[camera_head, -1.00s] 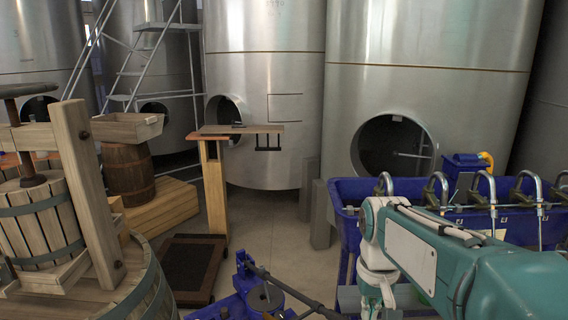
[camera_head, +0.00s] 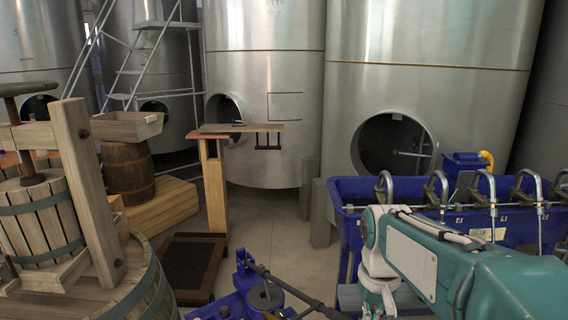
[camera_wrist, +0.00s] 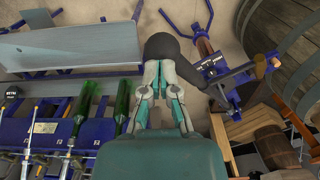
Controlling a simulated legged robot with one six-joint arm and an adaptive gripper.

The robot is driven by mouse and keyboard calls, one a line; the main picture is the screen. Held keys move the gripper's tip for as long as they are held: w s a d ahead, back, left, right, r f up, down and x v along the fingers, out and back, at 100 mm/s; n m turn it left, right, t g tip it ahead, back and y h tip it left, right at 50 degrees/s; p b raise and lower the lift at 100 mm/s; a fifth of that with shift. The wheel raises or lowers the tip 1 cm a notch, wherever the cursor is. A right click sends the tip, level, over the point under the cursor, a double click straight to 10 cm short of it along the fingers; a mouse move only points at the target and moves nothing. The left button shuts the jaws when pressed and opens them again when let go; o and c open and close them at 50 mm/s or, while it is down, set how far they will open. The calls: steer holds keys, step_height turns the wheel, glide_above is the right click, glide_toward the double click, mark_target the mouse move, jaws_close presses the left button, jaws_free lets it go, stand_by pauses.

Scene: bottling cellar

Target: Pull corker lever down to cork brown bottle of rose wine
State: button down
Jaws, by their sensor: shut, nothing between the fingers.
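The blue corker (camera_head: 240,300) stands at the bottom centre of the head view, with its dark lever (camera_head: 290,290) sloping down to the right and out of the frame. In the wrist view the corker (camera_wrist: 218,72) is at upper right, and the lever's thick dark end (camera_wrist: 170,52) lies at my fingertips. My gripper (camera_wrist: 161,66) is shut with nothing held; its tips overlap the lever's end in the picture, and I cannot tell whether they touch. The head view does not show the fingers. I cannot make out the brown bottle clearly in either view.
A blue bottle filler (camera_head: 340,192) stands right, close to my arm; green bottles (camera_wrist: 122,104) sit there in the wrist view. A wooden press (camera_head: 45,225) on a barrel stands left. A wooden stand (camera_head: 214,185) is behind the corker. Some floor between is clear.

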steer(key=shift+s+d+f, duration=0.15)
steer(key=shift+s+f, duration=0.1)
steer(key=shift+f, duration=0.4)
steer(key=shift+f, duration=0.15)
steer(key=shift+f, duration=1.2)
steer(key=shift+s+d+f, duration=0.15)
steer(key=shift+f, duration=0.55)
steer(key=shift+s+d+f, duration=0.1)
steer(key=shift+s+f, duration=0.05)
steer(key=shift+f, duration=0.5)
steer(key=shift+s+d+f, duration=0.1)
steer(key=shift+s+f, duration=0.1)
steer(key=shift+f, duration=1.15)
steer(key=shift+f, duration=0.15)
